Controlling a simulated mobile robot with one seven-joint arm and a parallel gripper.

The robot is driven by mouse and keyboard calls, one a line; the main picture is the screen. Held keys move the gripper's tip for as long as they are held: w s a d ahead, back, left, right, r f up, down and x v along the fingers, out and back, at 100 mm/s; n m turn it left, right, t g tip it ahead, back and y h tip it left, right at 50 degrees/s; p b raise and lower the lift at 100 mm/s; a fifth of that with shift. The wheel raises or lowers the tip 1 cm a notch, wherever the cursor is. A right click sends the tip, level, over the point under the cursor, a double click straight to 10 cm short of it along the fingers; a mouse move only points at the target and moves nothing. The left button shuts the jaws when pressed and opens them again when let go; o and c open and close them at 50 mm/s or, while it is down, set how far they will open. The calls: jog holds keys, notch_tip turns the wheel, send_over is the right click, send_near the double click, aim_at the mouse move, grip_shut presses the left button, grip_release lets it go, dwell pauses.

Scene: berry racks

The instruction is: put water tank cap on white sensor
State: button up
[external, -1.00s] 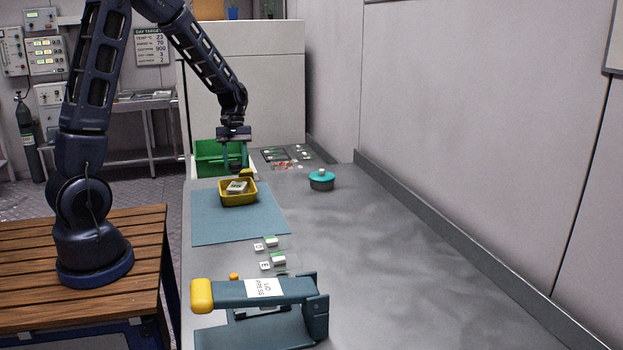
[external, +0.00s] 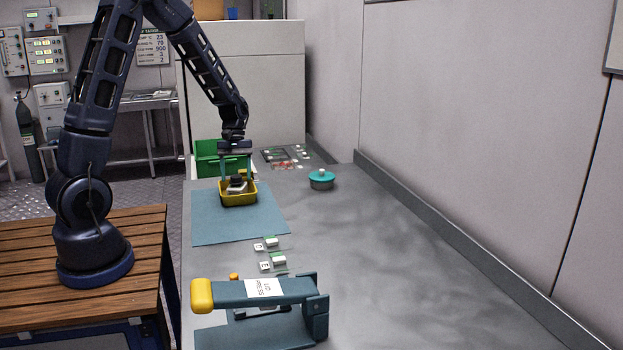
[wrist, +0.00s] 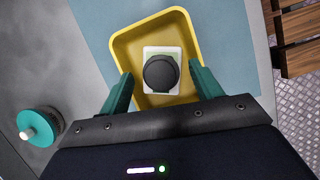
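A yellow tray (external: 239,200) stands on the blue mat; it also shows in the wrist view (wrist: 122,50). In it lies a flat white sensor (wrist: 150,52) with green on its face. A round black cap (wrist: 161,72), which looks like the water tank cap, sits over the sensor's middle and hides part of it. It shows dark above the sensor in the external view (external: 237,180). My gripper (external: 237,178) is over the tray, pointing down. In the wrist view its two teal fingers (wrist: 161,80) are spread either side of the cap, with gaps.
A green bin (external: 207,158) stands behind the tray. A round teal-lidded pot (external: 321,180) is to the right; it shows at the wrist view's left (wrist: 40,126). Several small labelled parts and a yellow-handled press (external: 262,290) are nearer. The bench's right side is clear.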

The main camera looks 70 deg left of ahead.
jog(key=v, duration=1.2)
jog(key=s+d+r+m+t+y, duration=0.1)
jog(key=s+d+r+m, duration=0.1)
jog(key=d+r+m, duration=0.45)
jog(key=s+d+r+m+y, duration=0.1)
jog(key=s+d+r+y, duration=0.2)
jog(key=d, duration=0.7)
jog(key=s+d+r+m+t, duration=0.4)
jog(key=s+d+m, duration=0.4)
jog(key=s+d, duration=0.4)
jog(key=shift+s+d+r+m, duration=0.3)
jog(key=shift+s+d+m, duration=0.1)
jog(key=shift+s, duration=0.25)
